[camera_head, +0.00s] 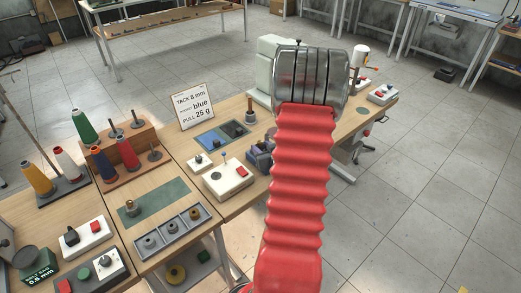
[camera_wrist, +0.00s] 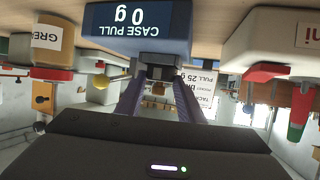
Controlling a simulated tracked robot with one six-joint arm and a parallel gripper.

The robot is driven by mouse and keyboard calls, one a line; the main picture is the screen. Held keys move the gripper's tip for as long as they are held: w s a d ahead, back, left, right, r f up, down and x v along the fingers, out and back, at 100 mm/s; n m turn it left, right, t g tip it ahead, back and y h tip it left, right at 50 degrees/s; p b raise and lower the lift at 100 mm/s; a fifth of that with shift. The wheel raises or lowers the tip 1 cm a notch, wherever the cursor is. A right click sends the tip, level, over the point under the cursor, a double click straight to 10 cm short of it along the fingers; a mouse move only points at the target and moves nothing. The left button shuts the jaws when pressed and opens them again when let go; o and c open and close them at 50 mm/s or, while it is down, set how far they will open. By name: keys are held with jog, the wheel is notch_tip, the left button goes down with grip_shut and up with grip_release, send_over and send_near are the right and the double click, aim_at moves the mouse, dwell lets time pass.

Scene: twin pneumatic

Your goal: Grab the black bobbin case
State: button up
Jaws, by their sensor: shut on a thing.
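My gripper shows in the wrist view (camera_wrist: 160,75), upside down, with its two purple fingers close together. It is shut on a small dark piece between the fingertips, taken to be the black bobbin case, though mostly hidden. A dark blue gauge reading "CASE PULL 0 g" (camera_wrist: 137,22) is right beside the fingertips; whether they touch cannot be told. In the head view my red arm hides the gripper tips. A grey tray (camera_head: 186,238) on the bench holds a few small round parts, grey and brown.
A pale machine (camera_head: 268,65) stands behind my arm. Open floor (camera_head: 430,160) lies to the right.

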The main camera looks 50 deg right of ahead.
aim_at(262, 149)
jog(key=shift+r, duration=0.15)
notch_tip(262, 149, up, 10)
dwell(0.7)
dwell(0.6)
